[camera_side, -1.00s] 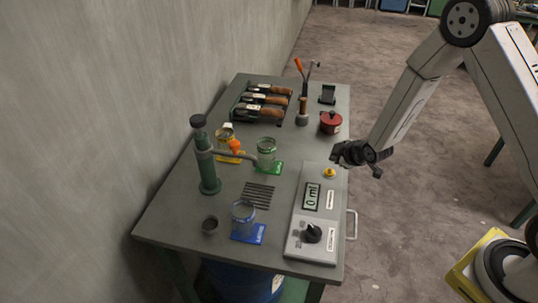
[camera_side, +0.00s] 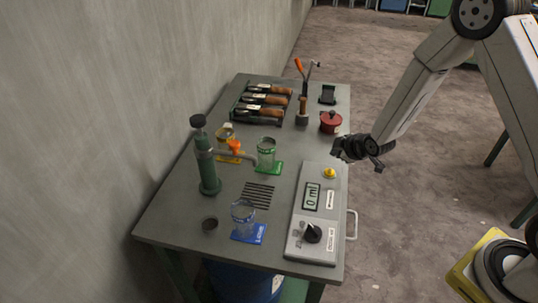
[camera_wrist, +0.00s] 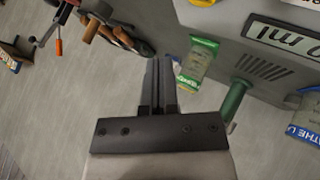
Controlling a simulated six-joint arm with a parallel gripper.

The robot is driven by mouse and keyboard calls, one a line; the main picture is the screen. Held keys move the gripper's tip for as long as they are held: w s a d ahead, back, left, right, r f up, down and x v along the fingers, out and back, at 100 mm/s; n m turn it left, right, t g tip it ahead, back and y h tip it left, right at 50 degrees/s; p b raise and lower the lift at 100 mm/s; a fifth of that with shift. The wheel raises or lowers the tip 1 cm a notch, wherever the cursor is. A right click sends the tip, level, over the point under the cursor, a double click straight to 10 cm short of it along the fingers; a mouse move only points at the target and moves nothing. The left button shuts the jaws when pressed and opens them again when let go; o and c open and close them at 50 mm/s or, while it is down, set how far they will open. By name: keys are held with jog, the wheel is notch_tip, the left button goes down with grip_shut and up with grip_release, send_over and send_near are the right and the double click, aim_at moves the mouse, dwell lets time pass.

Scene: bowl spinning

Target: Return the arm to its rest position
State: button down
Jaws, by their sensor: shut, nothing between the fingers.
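My gripper (camera_side: 341,152) hangs in the air at the right edge of the grey table (camera_side: 180,218), near the yellow-button end of the control box. Its fingers are closed together with nothing between them; they also show in the wrist view (camera_wrist: 159,85). My gripper is clear of the beakers and the green dispenser (camera_side: 207,170).
The control box (camera_side: 318,215) has a yellow button (camera_side: 329,173), a display and a black knob.

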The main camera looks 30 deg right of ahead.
jog(key=s+a+r+m+g, duration=0.2)
jog(key=s+r+m+g, duration=0.1)
jog(key=s, duration=0.7)
jog(key=s+a+r+m+g, duration=0.2)
jog(key=s+r+m, duration=0.3)
jog(key=s+r, duration=0.3)
jog(key=shift+s+a+g, duration=0.3)
jog(key=shift+s+g, duration=0.5)
jog(key=shift+s, duration=0.15)
